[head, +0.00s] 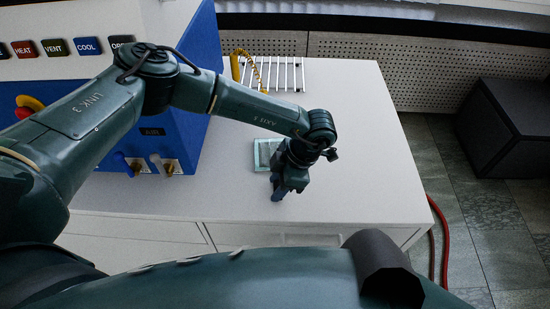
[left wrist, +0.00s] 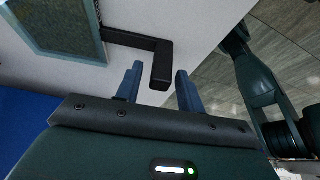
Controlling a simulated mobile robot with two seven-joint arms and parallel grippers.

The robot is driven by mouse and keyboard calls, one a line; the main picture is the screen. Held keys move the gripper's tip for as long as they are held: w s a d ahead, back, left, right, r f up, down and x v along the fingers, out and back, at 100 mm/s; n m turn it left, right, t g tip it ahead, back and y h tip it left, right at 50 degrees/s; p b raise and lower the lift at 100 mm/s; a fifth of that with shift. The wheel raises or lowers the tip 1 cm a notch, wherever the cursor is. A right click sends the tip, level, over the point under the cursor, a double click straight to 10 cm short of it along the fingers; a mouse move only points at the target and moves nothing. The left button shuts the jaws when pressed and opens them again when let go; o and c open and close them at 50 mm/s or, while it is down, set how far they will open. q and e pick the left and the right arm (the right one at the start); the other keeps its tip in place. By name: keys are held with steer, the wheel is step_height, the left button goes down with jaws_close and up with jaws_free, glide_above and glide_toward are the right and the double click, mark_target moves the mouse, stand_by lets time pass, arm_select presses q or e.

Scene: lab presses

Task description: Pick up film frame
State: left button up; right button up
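The film frame (head: 262,153) is a flat, pale teal, glassy square lying on the white table, partly hidden behind my left gripper in the head view. My left gripper (head: 279,191) points down at the near side of the frame. In the left wrist view its blue fingers (left wrist: 158,80) are apart, with the handle's bent end showing between them and gaps on both sides. My right gripper is not in view.
A blue and white press (head: 190,110) with labelled buttons stands left on the white table (head: 350,120). A white rack (head: 275,75) and a yellow coiled cable (head: 238,66) are at the back. The table's right side is clear. A dark box (head: 510,120) stands on the floor.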

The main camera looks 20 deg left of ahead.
arm_select(q)
jaws_close()
steer(key=shift+w+r, duration=0.1)
stand_by(1.0)
